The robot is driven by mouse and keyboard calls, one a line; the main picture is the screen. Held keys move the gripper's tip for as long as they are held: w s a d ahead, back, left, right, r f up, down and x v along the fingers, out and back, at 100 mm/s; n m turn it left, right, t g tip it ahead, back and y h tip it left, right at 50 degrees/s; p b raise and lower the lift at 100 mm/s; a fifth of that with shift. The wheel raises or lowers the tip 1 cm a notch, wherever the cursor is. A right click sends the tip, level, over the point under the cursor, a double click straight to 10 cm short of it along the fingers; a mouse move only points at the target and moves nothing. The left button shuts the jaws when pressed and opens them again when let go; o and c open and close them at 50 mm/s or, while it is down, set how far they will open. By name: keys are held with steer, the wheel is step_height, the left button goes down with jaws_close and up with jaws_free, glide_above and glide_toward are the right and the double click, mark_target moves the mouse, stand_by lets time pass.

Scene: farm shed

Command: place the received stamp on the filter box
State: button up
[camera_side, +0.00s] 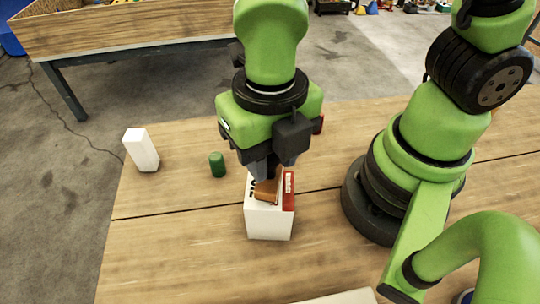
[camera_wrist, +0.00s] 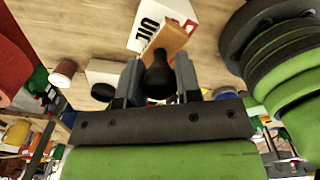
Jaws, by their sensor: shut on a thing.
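The received stamp has a brown wooden base (camera_side: 267,190) and a dark handle. It also shows in the wrist view (camera_wrist: 167,42), where the dark handle sits between my fingers. My gripper (camera_side: 264,172) is shut on the handle and points down; its fingers show in the wrist view (camera_wrist: 158,78). The filter box (camera_side: 268,226) is white with a red stripe and black lettering and stands upright on the table. It also shows in the wrist view (camera_wrist: 146,27), behind the stamp. The stamp is over the box top and looks tilted; I cannot tell whether they touch.
A green cylinder (camera_side: 217,165) and a white block (camera_side: 141,150) stand on the wooden table (camera_side: 180,225) left of the box. A pale flat thing (camera_side: 340,297) lies at the front edge of the picture. The table front left is clear.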

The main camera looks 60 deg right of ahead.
steer(key=shift+f, duration=0.5)
steer(key=o, duration=1)
steer(key=shift+f, duration=0.15)
